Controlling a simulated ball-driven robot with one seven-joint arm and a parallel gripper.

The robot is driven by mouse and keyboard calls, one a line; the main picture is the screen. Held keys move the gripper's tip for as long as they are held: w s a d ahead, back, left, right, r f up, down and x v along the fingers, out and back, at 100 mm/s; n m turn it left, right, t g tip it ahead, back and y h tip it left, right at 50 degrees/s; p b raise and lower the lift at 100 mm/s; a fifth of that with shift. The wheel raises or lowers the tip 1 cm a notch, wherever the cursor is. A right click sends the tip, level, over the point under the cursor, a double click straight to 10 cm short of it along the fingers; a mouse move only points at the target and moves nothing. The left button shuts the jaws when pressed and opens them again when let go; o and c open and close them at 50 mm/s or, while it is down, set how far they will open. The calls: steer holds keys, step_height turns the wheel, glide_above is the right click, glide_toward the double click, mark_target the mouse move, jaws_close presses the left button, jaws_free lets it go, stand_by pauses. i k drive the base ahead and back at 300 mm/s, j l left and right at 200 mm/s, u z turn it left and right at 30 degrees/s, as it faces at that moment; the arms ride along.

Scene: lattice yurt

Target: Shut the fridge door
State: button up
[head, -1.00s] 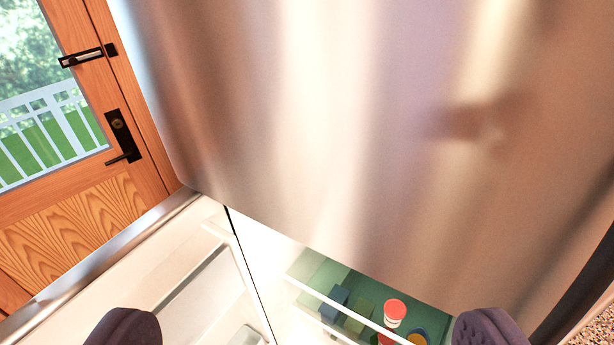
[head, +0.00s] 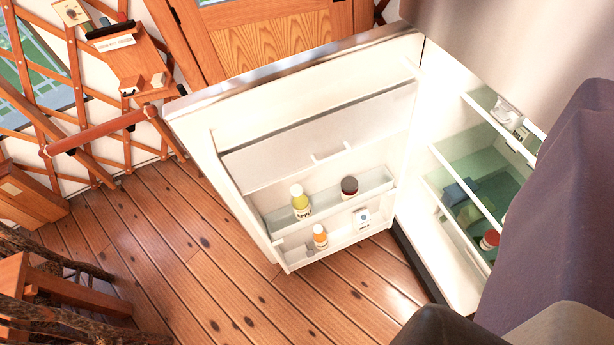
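The fridge door (head: 250,125) stands wide open in the head view, its white inner side facing me. Its shelf holds several bottles and jars, including a yellow-green bottle (head: 300,202) and a dark-lidded jar (head: 349,188). The door joins the fridge body (head: 430,215) along the edge at its right. The open fridge interior shows glass shelves with a few items. Dark purple parts of my gripper (head: 445,325) fill the lower right and hide part of the fridge. They are apart from the door. The fingertips are not clear enough to tell open from shut.
A steel upper panel (head: 460,25) of the fridge is at top right. A wooden house door (head: 265,40) stands behind the fridge door. A red-brown bar (head: 100,130) and lattice wall are at left, with a branch-like wooden chair (head: 60,290) below. The plank floor (head: 185,265) between is clear.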

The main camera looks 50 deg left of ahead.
mark_target(214, 122)
steer(key=k+j+z, duration=0.15)
steer(key=z, duration=1.3)
steer(key=k+j, duration=0.2)
steer(key=j, duration=0.45)
steer(key=k+j, duration=0.2)
steer(key=j, duration=0.45)
steer(key=k+j, duration=0.15)
steer(key=j, duration=0.5)
steer(key=k+j, duration=0.2)
steer(key=j, duration=0.45)
steer(key=k+j+z, duration=0.1)
steer(key=j, duration=0.55)
steer(key=k+j, duration=0.3)
steer(key=j, duration=0.35)
steer(key=k+j, duration=0.25)
steer(key=j, duration=0.4)
steer(key=k+j, duration=0.2)
steer(key=j, duration=0.45)
